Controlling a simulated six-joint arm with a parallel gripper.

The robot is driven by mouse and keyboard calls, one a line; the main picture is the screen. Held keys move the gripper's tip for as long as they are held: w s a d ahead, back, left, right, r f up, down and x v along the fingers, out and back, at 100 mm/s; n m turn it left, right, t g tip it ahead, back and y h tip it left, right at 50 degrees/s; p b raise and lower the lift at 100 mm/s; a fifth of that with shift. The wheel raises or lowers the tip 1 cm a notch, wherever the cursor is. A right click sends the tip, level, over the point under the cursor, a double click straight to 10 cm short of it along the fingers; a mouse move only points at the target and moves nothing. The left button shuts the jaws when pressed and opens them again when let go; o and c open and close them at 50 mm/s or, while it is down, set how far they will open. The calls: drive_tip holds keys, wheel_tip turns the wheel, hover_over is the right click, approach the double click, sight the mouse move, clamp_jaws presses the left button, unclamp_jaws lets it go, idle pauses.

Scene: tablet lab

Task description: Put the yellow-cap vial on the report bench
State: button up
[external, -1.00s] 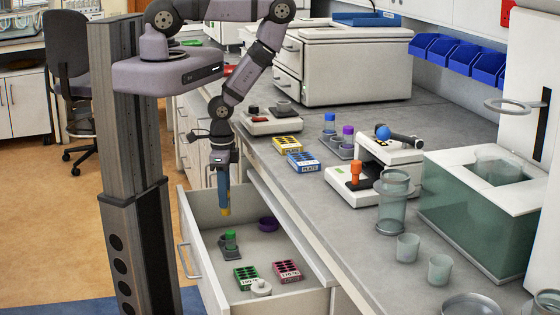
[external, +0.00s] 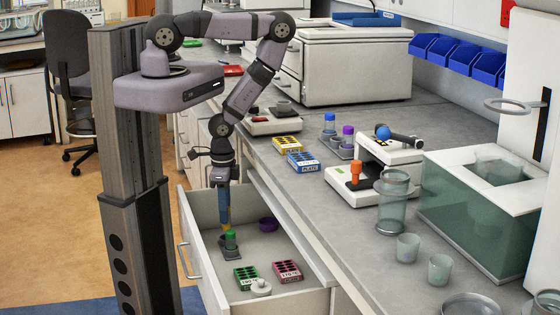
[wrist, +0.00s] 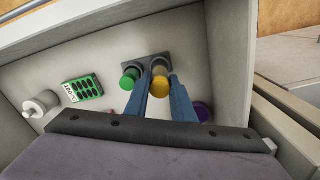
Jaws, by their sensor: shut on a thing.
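The yellow-cap vial (wrist: 160,79) is between the blue fingers of my gripper (wrist: 163,88), which is shut on it. It is at the dark two-hole rack (wrist: 147,60) in the open drawer, right beside the green-cap vial (wrist: 130,78). In the external view my gripper (external: 225,222) points down into the drawer, and the green-cap vial (external: 231,238) stands close to its tips. The fingers largely hide the yellow-cap vial there. I cannot tell whether its bottom is seated in the rack. No surface is clearly marked as the report bench.
The open drawer (external: 205,265) also holds a green box (external: 246,278), a pink box (external: 287,271), a purple ring (external: 268,224) and a small white object (external: 261,288). The grey counter (external: 360,270) to the right carries boxes, vials and instruments. The drawer's walls surround my gripper.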

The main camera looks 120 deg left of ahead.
drive_tip(key=shift+f, duration=0.15)
wheel_tip(320, 180, down, 4)
drive_tip(key=b, duration=0.3)
drive_tip(key=shift+f+b, duration=0.2)
drive_tip(key=shift+b, duration=0.2)
drive_tip(key=shift+f, duration=0.2)
drive_tip(key=o, duration=1)
drive_tip(key=shift+r, duration=0.1)
drive_tip(key=r+p, duration=0.4)
drive_tip(key=r, duration=0.1)
drive_tip(key=r+p, duration=0.2)
drive_tip(key=shift+s+d+r, duration=0.15)
drive_tip(key=shift+s+d, duration=0.1)
drive_tip(key=shift+d, duration=0.05)
